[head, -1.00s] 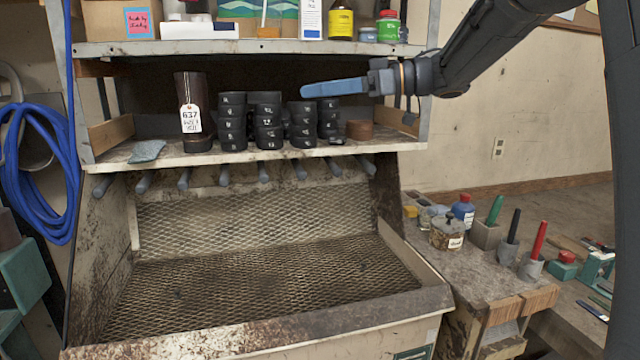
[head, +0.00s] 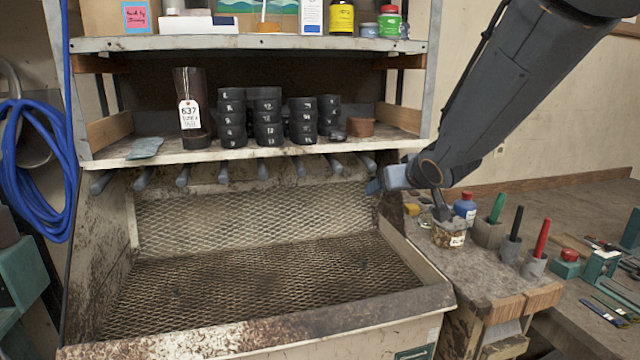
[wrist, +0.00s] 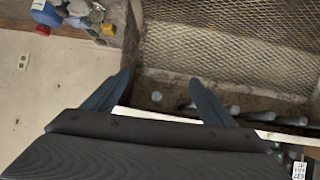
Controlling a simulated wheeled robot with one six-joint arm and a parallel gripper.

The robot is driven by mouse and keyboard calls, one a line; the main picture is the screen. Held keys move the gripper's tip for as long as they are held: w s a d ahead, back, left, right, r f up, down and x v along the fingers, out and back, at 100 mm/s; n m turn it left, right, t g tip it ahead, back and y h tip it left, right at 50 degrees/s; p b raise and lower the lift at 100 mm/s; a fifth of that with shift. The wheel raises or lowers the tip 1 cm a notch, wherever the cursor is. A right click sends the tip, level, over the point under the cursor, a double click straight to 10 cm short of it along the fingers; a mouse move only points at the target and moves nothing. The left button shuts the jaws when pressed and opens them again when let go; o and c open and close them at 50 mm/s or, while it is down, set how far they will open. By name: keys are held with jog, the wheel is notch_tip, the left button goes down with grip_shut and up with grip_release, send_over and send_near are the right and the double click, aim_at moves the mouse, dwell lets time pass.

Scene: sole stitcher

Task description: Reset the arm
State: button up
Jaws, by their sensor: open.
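My gripper (head: 374,186) is at the right end of the stitcher's shelf unit in the head view, just below the lower shelf and in front of the right side of the mesh bay. In the wrist view its two blue fingers (wrist: 158,95) stand wide apart with nothing between them. In the head view the fingers are seen nearly end-on and are partly hidden by the wrist. My arm comes down from the upper right.
The lower shelf (head: 250,152) holds stacked black rings (head: 266,118) and a brown tagged cylinder (head: 188,95). Pegs line its front edge. The mesh tray (head: 250,270) is empty. A side bench at right holds a jar (head: 447,236), a blue bottle (head: 464,208) and upright handled tools (head: 542,240).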

jog(key=s+f+g, duration=0.3)
jog(key=s+f, duration=0.3)
jog(key=s, duration=0.3)
jog(key=s+d+f+m+g+h, duration=0.1)
jog(key=s+f+g, duration=0.2)
jog(key=s+f, duration=0.3)
jog(key=s+f+m+g, duration=0.1)
jog(key=s+f+g, duration=0.3)
jog(key=s, duration=1)
notch_tip(320, 180, down, 3)
jog(key=shift+s+d+r+h, duration=0.2)
jog(key=shift+s+d+h, duration=0.1)
jog(key=shift+d, duration=0.1)
jog(key=shift+w, duration=0.1)
jog(key=shift+c, duration=0.5)
